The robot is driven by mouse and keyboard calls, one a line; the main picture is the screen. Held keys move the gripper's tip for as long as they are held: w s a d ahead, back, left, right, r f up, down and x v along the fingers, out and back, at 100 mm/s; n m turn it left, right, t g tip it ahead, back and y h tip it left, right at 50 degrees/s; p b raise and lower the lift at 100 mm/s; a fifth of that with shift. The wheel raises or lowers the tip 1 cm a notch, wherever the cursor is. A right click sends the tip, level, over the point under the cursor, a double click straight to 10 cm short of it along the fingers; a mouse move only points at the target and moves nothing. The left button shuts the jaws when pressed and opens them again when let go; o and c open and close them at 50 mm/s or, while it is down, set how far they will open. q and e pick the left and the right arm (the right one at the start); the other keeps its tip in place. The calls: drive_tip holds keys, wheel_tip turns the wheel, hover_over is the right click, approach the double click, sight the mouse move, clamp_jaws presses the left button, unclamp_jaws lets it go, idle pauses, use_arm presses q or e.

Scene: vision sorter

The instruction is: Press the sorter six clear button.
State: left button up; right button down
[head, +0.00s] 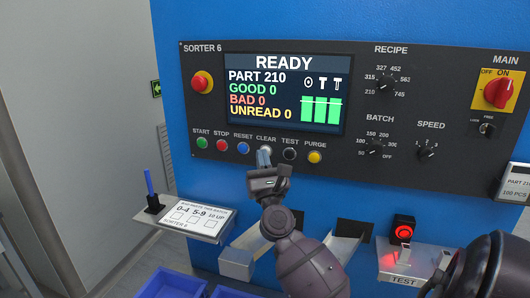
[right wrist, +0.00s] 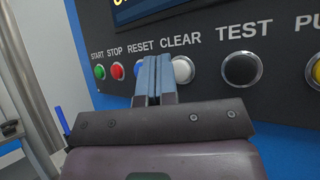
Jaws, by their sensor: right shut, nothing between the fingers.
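The Sorter 6 panel (head: 365,150) has a row of round buttons under its screen. The clear button is white; in the right wrist view the clear button (right wrist: 183,70) shows just right of my fingertips, its left edge partly covered. In the head view my right gripper (head: 264,157) is in front of the clear button, which is mostly hidden behind the fingertips. My right gripper (right wrist: 155,76) is shut and empty, its blue-grey fingers pointing at the panel. I cannot tell whether the tips touch it. My left gripper is not in view.
The blue reset button (head: 243,147) and black test button (head: 289,154) flank clear. The screen (head: 284,92) reads READY, with good, bad and unread at 0. A small shelf (head: 190,219) and metal chutes (head: 238,263) stick out below the panel.

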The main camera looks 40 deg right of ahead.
drive_tip(key=shift+a, duration=0.1)
drive_tip(key=s+a, duration=0.1)
drive_tip(key=a, duration=0.1)
drive_tip(key=s+a, duration=0.1)
drive_tip(key=a, duration=0.1)
drive_tip(key=shift+s+a+p, duration=0.1)
drive_tip(key=shift+s+p, duration=0.05)
drive_tip(key=shift+p, duration=0.2)
idle(0.3)
idle(0.8)
